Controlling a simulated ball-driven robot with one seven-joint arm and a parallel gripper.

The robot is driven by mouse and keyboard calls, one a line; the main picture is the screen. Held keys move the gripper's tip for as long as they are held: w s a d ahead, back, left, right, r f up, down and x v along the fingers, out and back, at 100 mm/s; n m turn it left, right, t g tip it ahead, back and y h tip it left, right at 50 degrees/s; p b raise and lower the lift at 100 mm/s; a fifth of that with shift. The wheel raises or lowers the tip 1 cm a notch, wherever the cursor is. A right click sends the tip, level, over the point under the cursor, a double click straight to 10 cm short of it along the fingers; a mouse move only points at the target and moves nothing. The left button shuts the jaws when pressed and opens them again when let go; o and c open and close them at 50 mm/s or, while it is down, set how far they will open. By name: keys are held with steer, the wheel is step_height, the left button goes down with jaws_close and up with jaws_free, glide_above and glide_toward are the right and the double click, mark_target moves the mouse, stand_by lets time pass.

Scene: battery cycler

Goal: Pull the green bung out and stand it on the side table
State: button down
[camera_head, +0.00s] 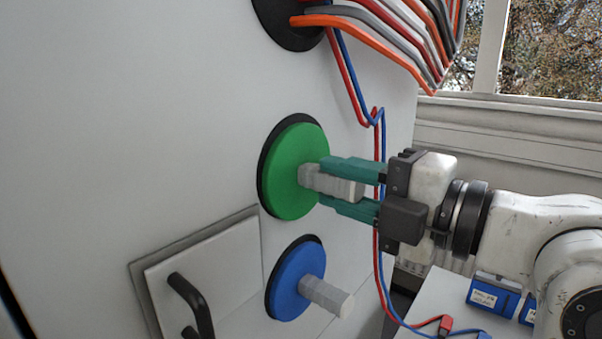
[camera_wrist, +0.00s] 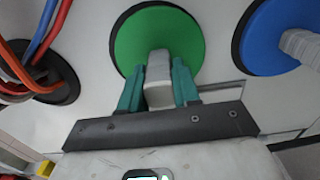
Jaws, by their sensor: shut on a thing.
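The green bung (camera_head: 290,180) is a round green disc with a grey handle (camera_head: 331,184) standing out from its middle. It sits against a black ring on the white cabinet wall; I cannot tell how far it is seated. My gripper (camera_head: 345,187) has its teal fingers shut on the grey handle. The wrist view shows the green disc (camera_wrist: 150,40) straight ahead and my gripper (camera_wrist: 159,88) with a finger on each side of the handle. The side table (camera_head: 440,299) is partly visible at the lower right, below my arm.
A blue bung (camera_head: 287,279) with a grey handle is below the green one. A hatch (camera_head: 215,265) with a black handle is at lower left. Coloured cables (camera_head: 385,30) leave an opening above. Red and blue leads (camera_head: 378,150) hang behind my gripper. Blue batteries (camera_head: 494,294) stand on the table.

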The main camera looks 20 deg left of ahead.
steer(key=shift+s+d, duration=0.1)
steer(key=shift+d, duration=0.15)
steer(key=shift+s+d, duration=0.1)
steer(key=shift+d, duration=0.15)
steer(key=shift+s+d+b, duration=0.2)
steer(key=shift+d+b, duration=0.15)
steer(key=shift+d, duration=0.15)
stand_by(0.7)
steer(key=shift+r+b+v, duration=0.2)
steer(key=shift+b+v, duration=0.25)
steer(key=shift+v, duration=2.2)
